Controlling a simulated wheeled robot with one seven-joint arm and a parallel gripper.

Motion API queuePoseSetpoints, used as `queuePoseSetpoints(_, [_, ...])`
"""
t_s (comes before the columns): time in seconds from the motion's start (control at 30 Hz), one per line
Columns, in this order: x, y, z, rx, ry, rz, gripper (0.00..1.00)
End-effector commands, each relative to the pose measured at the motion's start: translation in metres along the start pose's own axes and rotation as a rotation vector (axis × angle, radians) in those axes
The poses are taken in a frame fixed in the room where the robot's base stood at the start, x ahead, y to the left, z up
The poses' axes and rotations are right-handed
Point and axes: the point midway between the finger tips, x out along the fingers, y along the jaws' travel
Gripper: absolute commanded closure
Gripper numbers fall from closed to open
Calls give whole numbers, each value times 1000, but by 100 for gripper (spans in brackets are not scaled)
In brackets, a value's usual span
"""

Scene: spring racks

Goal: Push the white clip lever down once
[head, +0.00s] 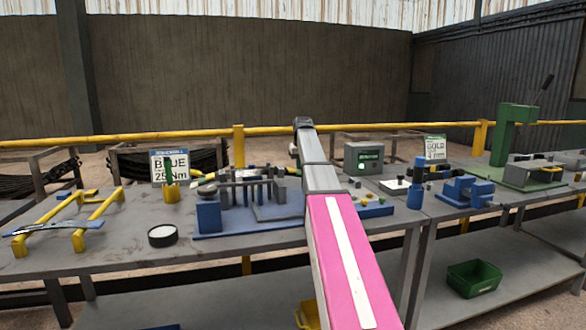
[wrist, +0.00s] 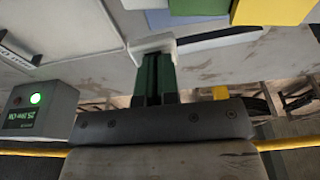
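A white angled piece (wrist: 150,44), which looks like the white clip lever, shows just beyond my fingertips in the wrist view. A dark strip with a pale edge runs right from it. My gripper (wrist: 158,56) has two green fingers side by side with only a thin dark gap between them, so it looks shut. Nothing shows held between them. The tips overlap the white piece's edge in the picture; I cannot tell whether they touch it. In the head view my arm hides the gripper and most of that spot.
A grey box with a green light (head: 363,158) stands right of my arm and shows in the wrist view (wrist: 45,108). A blue fixture with posts (head: 208,216) sits left of my arm. A blue vise (head: 466,190) and green press (head: 510,140) stand right. A yellow rail (head: 130,140) runs behind.

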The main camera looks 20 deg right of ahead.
Motion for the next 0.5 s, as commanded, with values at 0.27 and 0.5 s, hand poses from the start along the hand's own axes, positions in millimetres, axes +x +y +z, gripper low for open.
queuePoseSetpoints(0.27, [12,-1,3,0,0,-3,100])
queuePoseSetpoints(0.5, [8,-1,1,0,0,-2,100])
